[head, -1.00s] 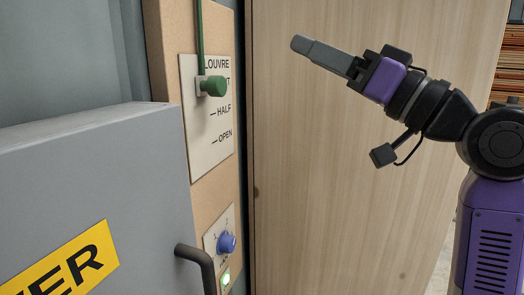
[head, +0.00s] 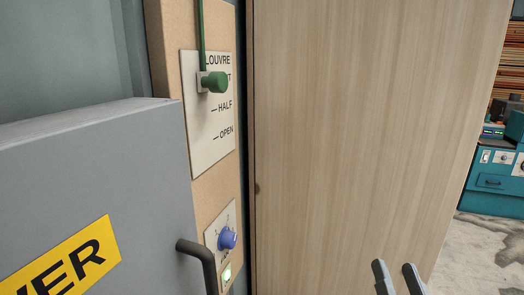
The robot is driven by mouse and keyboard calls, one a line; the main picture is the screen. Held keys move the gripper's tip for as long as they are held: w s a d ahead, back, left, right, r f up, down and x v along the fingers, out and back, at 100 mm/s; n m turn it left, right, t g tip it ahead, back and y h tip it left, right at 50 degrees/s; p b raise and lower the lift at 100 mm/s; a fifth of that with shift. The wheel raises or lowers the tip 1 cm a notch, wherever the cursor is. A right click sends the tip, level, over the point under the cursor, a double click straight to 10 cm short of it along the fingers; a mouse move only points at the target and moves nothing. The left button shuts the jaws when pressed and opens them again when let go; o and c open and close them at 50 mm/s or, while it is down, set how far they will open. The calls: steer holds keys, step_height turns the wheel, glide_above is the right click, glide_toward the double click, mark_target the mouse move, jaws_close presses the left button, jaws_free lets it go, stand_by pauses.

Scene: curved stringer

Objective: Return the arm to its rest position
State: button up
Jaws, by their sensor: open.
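My gripper (head: 398,272) shows at the bottom right of the head view. Only its two grey fingertips are in the picture. They stand apart with nothing between them, in front of the wooden panel. The rest of my arm is out of view below the frame. The gripper is well to the right of the louvre panel and touches nothing that I can see.
A tall wooden panel (head: 350,130) fills the middle. On the left are a green louvre knob (head: 217,82), a blue dial (head: 228,239), a lit green button (head: 227,274) and a grey door (head: 95,180) with a dark handle (head: 205,262). A teal machine (head: 492,180) stands far right.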

steer(key=s+f+n+g, duration=0.1)
steer(key=s+f+g, duration=0.1)
steer(key=s+f, duration=0.4)
steer(key=s+a+f+n+g, duration=0.1)
steer(key=s+f, duration=0.5)
steer(key=s, duration=0.9)
steer(key=s+a+f+n+g, duration=0.1)
steer(key=s+f+g, duration=0.3)
steer(key=s, duration=0.7)
steer(key=shift+f+n, duration=0.5)
steer(key=shift+f, duration=0.45)
stand_by(0.7)
